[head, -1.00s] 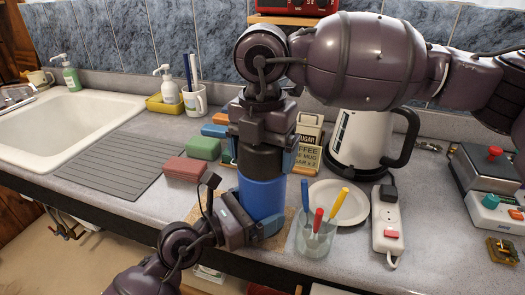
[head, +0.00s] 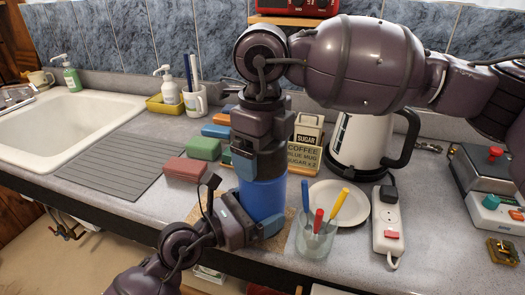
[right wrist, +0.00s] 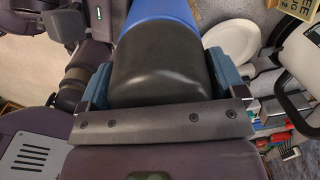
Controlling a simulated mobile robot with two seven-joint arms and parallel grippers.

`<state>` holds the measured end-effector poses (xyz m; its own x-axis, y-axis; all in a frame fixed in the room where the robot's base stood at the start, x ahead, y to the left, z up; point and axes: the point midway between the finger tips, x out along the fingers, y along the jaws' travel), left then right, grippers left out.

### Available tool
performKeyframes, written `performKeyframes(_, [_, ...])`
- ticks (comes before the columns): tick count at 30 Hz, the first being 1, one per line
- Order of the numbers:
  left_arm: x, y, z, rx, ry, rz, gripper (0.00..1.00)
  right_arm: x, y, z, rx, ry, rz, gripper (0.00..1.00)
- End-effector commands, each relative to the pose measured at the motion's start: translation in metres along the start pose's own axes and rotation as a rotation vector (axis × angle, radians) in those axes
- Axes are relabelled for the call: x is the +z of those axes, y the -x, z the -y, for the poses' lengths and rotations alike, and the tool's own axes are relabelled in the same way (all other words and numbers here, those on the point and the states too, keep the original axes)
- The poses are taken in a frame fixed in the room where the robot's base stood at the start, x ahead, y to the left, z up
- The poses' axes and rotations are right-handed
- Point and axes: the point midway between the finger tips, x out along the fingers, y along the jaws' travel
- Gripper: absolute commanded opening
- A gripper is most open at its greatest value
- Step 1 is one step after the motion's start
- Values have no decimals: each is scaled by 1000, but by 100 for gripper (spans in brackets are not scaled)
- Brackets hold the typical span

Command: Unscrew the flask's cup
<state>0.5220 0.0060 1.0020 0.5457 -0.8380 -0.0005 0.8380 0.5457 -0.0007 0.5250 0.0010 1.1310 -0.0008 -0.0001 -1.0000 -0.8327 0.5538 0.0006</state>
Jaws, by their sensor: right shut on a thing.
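The flask is upright on the counter, with a blue body (head: 263,196) and a black cup on top. The cup (right wrist: 160,68) fills the space between the fingers in the right wrist view. My right gripper (head: 262,163) comes down from above and is shut on the cup, one finger facing the head camera. In the head view the gripper hides most of the cup, and I cannot tell whether a gap separates it from the body. My left gripper (head: 250,228) comes from the lower left, shut around the lower blue body.
Right of the flask are a glass with colored-handled tools (head: 316,238), a white plate (head: 350,205), a power strip (head: 387,225) and a white kettle (head: 357,150). The grey drainer (head: 110,168) is clear.

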Motion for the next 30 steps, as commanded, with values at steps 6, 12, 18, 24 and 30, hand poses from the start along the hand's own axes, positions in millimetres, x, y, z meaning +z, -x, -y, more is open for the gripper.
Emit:
performKeyframes(6, [0, 0, 0, 1, 0, 1, 25, 0, 1, 0, -1, 304, 1, 61])
performKeyframes(12, [0, 0, 0, 0, 0, 1, 25, 0, 1, 0, -1, 587, 1, 61])
performKeyframes(18, [0, 0, 0, 0, 0, 1, 25, 0, 1, 0, -2, 870, 0, 61])
performKeyframes(24, [0, 0, 0, 0, 0, 1, 25, 0, 1, 0, -2, 1153, 0, 61])
performKeyframes(30, [0, 0, 0, 0, 0, 1, 25, 0, 1, 0, -2, 1436, -1, 61])
